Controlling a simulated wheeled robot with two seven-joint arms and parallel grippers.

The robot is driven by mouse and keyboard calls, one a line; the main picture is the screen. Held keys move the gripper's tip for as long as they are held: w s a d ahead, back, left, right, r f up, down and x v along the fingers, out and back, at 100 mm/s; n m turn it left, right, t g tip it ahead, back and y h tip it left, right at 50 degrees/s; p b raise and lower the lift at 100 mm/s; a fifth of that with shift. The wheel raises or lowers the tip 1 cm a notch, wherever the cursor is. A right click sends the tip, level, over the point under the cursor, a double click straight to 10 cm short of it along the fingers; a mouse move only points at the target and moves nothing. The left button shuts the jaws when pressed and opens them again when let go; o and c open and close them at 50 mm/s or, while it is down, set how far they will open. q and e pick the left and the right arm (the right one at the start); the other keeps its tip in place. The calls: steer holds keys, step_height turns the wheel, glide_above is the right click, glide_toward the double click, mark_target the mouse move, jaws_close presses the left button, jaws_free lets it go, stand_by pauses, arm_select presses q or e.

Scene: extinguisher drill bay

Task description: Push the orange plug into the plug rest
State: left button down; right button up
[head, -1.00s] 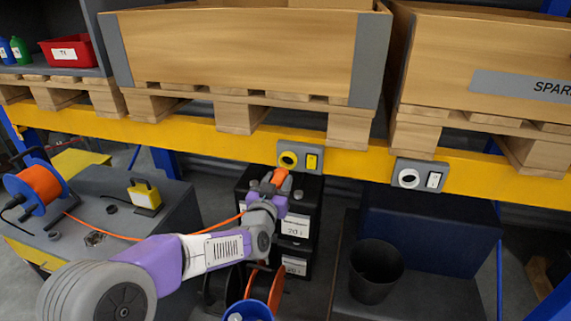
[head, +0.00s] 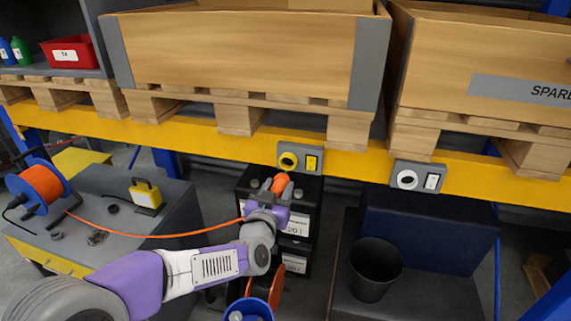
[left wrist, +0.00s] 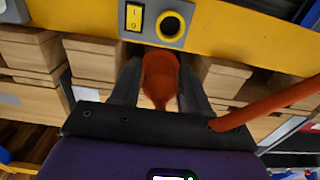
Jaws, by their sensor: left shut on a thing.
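The orange plug (head: 280,183) is held between the fingers of my left gripper (head: 277,190), with its orange cable trailing left. In the left wrist view the plug (left wrist: 160,75) sits between both dark fingers (left wrist: 160,88). A grey panel with a yellow-ringed round socket (head: 288,160) and a yellow switch is on the yellow beam just above the plug. In the left wrist view this socket (left wrist: 171,25) is beyond the plug's tip and slightly right; the plug is outside it. A second panel has a white-ringed socket (head: 407,179). I cannot tell which is called the plug rest. My right gripper is not visible.
The yellow beam (head: 220,143) carries pallets and wooden crates (head: 240,50). Black boxes (head: 300,222) stand under the socket. The cable runs to an orange reel (head: 41,184) on a grey bench. A dark bin (head: 375,270) stands at the right.

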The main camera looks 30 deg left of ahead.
arm_select(q)
steer(key=s+d+r, duration=0.4)
steer(key=s+d, duration=0.1)
steer(key=s, duration=0.3)
steer(key=shift+s+p, duration=0.25)
steer(key=shift+p, duration=0.15)
stand_by(1.1)
steer(key=shift+d, duration=0.1)
steer(key=s+a+f+b, duration=0.1)
steer(key=s+a+b, duration=0.1)
steer(key=a+b, duration=0.5)
steer(key=s+a+f+b, duration=0.2)
steer(key=a+b, duration=0.5)
steer(key=a, duration=0.5)
steer(key=shift+s+f, duration=0.3)
stand_by(1.0)
